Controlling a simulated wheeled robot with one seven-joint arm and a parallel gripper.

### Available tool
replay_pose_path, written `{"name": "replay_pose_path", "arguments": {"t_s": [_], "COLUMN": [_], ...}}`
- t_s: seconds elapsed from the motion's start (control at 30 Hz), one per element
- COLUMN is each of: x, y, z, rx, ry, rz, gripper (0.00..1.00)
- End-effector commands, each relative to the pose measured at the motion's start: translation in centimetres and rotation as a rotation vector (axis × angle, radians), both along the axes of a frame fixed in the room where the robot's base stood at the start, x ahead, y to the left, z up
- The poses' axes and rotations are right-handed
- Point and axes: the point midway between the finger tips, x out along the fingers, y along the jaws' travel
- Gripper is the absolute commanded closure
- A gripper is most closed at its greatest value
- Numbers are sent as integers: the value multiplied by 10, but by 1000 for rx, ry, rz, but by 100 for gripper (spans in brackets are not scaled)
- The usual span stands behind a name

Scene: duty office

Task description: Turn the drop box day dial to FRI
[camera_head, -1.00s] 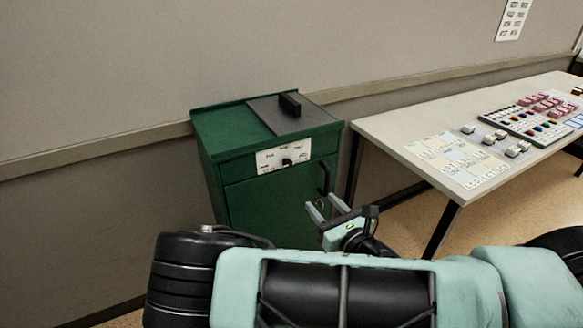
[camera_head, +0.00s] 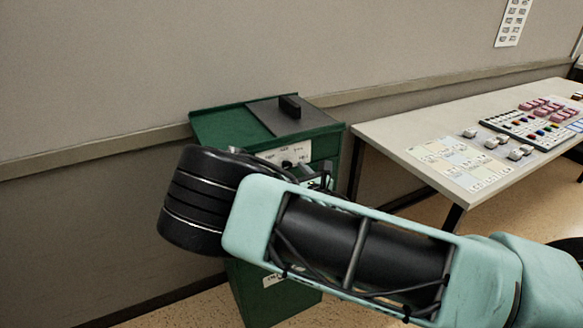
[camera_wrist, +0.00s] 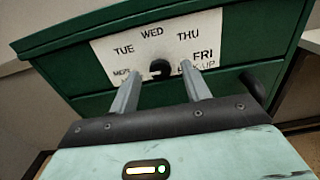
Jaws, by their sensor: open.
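The green drop box (camera_head: 230,128) stands against the wall, with a dark lid panel and handle on top. Its white dial plate (camera_wrist: 112,47) carries MON, TUE, WED, THU, FRI and a partly hidden word ending in "-UP". The black day dial (camera_wrist: 160,68) sits at the plate's lower middle; which day it points to is unclear. My gripper (camera_wrist: 163,82) is open, its two grey fingers apart, with the dial showing between their tips. I cannot tell whether they touch it. In the head view the dial (camera_head: 287,165) shows just above my arm, which hides most of the box front.
A dark door handle (camera_wrist: 252,88) sticks out right of the dial plate, close to the right finger. A table (camera_head: 385,137) with cards, small blocks and button panels stands to the right. The wall is close behind the box.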

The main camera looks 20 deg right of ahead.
Motion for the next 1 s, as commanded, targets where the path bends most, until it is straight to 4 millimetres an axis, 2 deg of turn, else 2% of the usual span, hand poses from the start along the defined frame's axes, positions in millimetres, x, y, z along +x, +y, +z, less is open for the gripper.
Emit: {"name": "replay_pose_path", "arguments": {"t_s": [0.13,0.43,0.47,0.6,1.0], "x": [10,12,12,12,12], "y": [1,2,2,2,2], "z": [0,-1,-1,0,-1], "rx": [1,0,0,0,54], "ry": [0,1,1,0,8], "rz": [1,0,0,0,0], "gripper": [53,53,58,96,96]}}
